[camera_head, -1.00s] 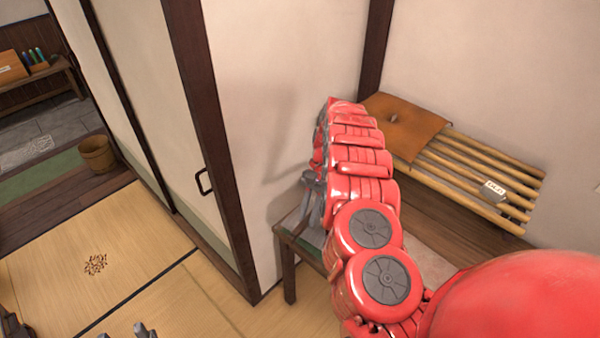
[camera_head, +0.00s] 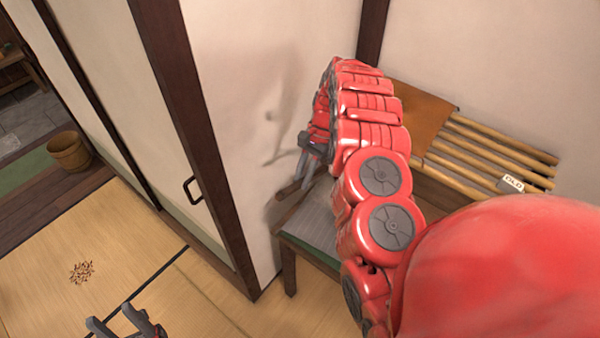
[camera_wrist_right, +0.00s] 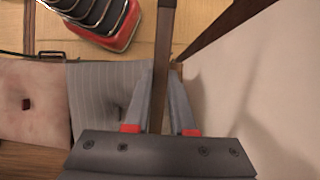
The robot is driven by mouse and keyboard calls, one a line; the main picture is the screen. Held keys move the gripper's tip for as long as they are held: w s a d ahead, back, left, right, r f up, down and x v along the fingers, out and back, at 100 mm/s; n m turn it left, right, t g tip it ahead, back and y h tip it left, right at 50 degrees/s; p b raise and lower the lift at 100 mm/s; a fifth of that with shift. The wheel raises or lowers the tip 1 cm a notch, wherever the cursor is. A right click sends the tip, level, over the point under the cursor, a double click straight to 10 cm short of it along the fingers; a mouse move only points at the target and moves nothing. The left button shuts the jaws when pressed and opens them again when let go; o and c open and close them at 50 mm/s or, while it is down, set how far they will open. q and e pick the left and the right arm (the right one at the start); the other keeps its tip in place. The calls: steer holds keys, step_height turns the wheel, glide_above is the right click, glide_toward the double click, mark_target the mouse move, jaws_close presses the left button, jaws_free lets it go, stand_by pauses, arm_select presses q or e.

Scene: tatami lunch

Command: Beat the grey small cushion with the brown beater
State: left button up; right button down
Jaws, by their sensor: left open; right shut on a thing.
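The grey small cushion (camera_head: 314,216) lies on a low bench (camera_head: 290,262) against the wall, partly hidden by my right arm. In the right wrist view the striped grey cushion (camera_wrist_right: 92,100) shows left of the fingers. My right gripper (camera_head: 284,192) is above the cushion, beside the wall. The beater's head is not seen. My left gripper (camera_head: 128,322) is open and empty, low over the tatami, well away from the cushion.
A pale cushion (camera_wrist_right: 30,100) lies next to the grey one. A dark post (camera_head: 190,130) and wall stand close to my right gripper. A wooden bucket (camera_head: 68,151) stands far left.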

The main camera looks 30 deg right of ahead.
steer(key=shift+s, duration=0.15)
step_height(320, 180, down, 11)
steer(key=b, duration=0.6)
steer(key=shift+a+r, duration=0.1)
step_height(320, 180, up, 12)
steer(key=p, duration=0.4)
steer(key=shift+p, duration=0.4)
steer(key=shift+f, duration=0.55)
step_height(320, 180, down, 12)
steer(key=b, duration=0.7)
steer(key=shift+r, duration=0.2)
step_height(320, 180, up, 12)
steer(key=p, duration=0.5)
steer(key=shift+r, duration=0.15)
steer(key=shift+f, duration=0.2)
steer(key=shift+w+d+f, duration=0.1)
steer(key=shift+w+d, duration=0.1)
